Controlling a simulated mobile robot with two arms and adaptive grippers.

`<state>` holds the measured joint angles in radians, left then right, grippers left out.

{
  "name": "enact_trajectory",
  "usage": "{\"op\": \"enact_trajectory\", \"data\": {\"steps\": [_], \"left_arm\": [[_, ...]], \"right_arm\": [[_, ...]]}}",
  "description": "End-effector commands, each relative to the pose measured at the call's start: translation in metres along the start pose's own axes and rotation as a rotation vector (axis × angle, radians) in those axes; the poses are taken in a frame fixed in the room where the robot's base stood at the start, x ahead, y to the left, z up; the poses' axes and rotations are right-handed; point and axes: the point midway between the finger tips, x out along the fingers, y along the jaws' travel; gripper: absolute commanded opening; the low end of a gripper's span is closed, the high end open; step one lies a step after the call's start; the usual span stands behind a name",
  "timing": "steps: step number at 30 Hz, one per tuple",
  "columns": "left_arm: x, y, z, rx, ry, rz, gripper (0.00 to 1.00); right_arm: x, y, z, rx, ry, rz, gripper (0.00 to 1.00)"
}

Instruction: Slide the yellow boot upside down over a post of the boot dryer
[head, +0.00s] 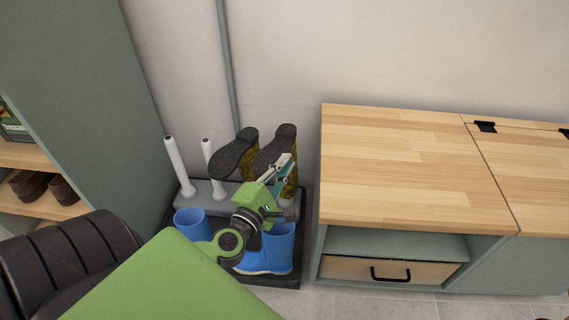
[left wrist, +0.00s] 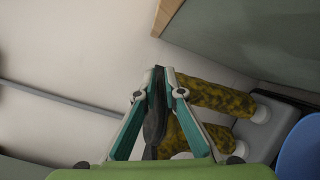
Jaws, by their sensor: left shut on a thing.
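Two yellow-brown patterned boots with dark soles are upside down over the right posts of the grey boot dryer (head: 203,190). The left one (head: 247,171) has its sole up. My left gripper (head: 284,168) is shut on the sole of the right yellow boot (head: 292,182), partly hiding it. In the left wrist view, the fingers (left wrist: 164,78) close around the dark sole (left wrist: 155,122). Both patterned shafts, one of them (left wrist: 215,97) clearer, reach down to white post bases (left wrist: 262,113) on the dryer. My right gripper is not in view.
Two bare white posts (head: 175,160) stand on the dryer's left. Blue boots, one of them (head: 281,249) at the right, stand on the black tray (head: 287,278) in front. A wood-topped cabinet (head: 390,170) is close on the right, a green shelf unit (head: 85,90) on the left.

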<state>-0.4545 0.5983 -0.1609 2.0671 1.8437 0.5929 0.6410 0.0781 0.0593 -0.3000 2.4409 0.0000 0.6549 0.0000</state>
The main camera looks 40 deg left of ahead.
Motion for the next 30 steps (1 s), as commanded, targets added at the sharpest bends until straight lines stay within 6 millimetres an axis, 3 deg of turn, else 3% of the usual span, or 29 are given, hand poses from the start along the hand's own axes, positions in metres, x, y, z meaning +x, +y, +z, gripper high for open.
{"op": "enact_trajectory", "data": {"steps": [10, 13, 25, 30], "left_arm": [[0.000, 0.000, 0.000, 0.000, -0.002, 0.002, 0.00], [0.000, 0.000, 0.000, 0.000, -0.002, 0.002, 0.29], [-0.002, -0.003, -0.001, -0.001, 0.001, -0.002, 0.29], [-0.017, -0.004, -0.001, -0.001, 0.002, -0.004, 0.29]], "right_arm": [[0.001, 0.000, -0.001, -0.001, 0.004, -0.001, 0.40], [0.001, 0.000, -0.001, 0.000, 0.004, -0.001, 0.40], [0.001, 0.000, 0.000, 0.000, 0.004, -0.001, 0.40], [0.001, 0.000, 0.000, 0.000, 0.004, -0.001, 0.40]]}}
